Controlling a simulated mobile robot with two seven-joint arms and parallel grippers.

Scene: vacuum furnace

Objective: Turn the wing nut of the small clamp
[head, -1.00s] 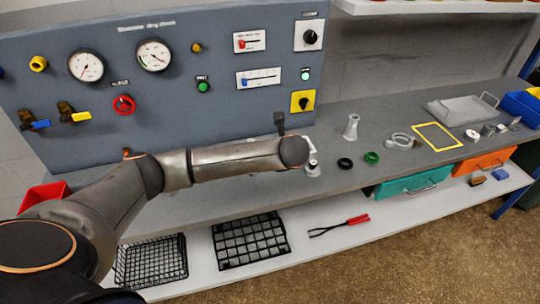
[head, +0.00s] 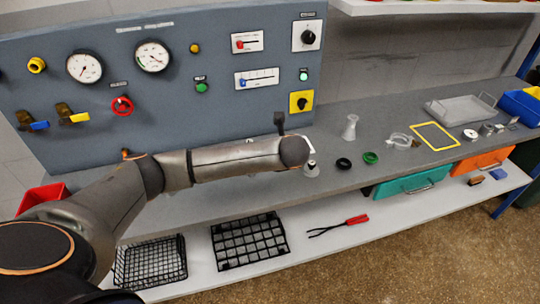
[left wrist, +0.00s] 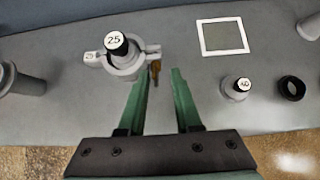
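The small clamp (left wrist: 128,66) shows in the left wrist view, a light grey ring around a fitting with a black cap (left wrist: 116,43) marked 25. Its brass-coloured wing nut (left wrist: 155,72) sticks out on the clamp's right side. My left gripper (left wrist: 164,72) is open, with two green fingers apart. The wing nut is at the tip of the left-hand finger, on the inner side of the gap; I cannot tell whether they touch. In the head view my left arm hides this clamp and the gripper. My right gripper is in neither view.
A second capped fitting (left wrist: 238,88) and a black ring (left wrist: 292,88) stand right of the fingers. A white-framed square (left wrist: 222,36) lies behind. In the head view, a larger open clamp (head: 400,140) lies on the bench, and the gauge panel (head: 220,60) rises behind my arm.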

